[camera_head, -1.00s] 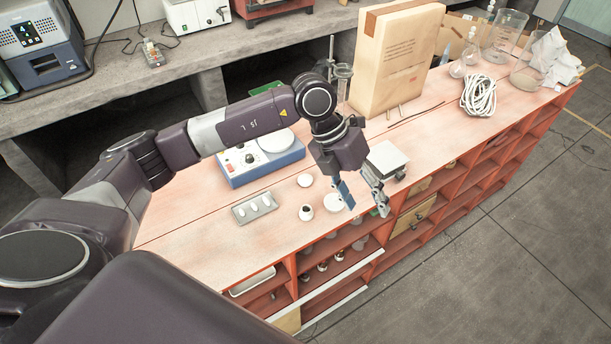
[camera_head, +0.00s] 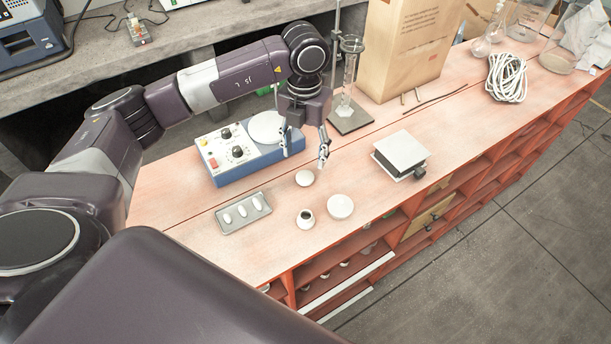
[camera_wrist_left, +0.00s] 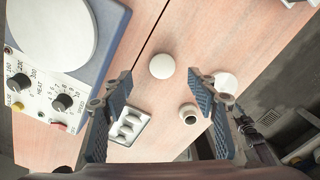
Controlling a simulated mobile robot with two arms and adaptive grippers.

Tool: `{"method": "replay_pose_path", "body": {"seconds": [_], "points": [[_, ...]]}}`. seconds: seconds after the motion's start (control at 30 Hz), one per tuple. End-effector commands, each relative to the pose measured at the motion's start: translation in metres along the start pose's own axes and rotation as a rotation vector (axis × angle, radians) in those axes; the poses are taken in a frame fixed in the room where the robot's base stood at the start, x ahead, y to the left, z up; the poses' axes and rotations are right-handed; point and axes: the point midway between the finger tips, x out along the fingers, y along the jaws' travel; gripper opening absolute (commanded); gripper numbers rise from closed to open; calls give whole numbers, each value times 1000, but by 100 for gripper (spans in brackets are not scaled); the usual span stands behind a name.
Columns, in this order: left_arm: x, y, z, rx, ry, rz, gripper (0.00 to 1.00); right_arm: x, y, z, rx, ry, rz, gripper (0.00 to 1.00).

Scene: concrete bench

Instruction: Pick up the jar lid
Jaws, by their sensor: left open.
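The jar lid, a small round white disc (camera_head: 304,178), lies flat on the pinkish bench top, in front of the hot plate's right end. It also shows in the left wrist view (camera_wrist_left: 162,66), just beyond the gap between the fingers. A small white jar (camera_head: 306,219) with a dark open mouth stands nearer the bench's front edge; the wrist view also shows this jar (camera_wrist_left: 188,114). My left gripper (camera_head: 304,156) is open and empty, pointing down above and slightly behind the lid, apart from it. My right gripper is not in view.
A white round dish (camera_head: 340,206) sits right of the jar. A grey tray (camera_head: 231,219) with white capsule-shaped pieces lies to the left. A blue hot plate (camera_head: 222,168) stands close behind. A lab jack (camera_head: 401,152) and a stand with a glass cylinder (camera_head: 350,75) are to the right.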

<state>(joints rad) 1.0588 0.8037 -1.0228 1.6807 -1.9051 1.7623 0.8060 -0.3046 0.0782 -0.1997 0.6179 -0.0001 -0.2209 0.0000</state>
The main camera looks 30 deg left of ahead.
Motion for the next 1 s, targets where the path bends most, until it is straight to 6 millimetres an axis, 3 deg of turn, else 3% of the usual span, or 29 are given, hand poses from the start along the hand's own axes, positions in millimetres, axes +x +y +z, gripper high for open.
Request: {"method": "replay_pose_path", "body": {"seconds": [0.5, 0.83, 1.0], "points": [[61, -3, -4, 1, 4, 0, 54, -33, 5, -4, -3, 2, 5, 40], [71, -3, -3, 2, 0, -1, 54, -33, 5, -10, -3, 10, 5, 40], [71, -3, -3, 2, 0, -1, 36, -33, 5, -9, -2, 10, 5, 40]]}}
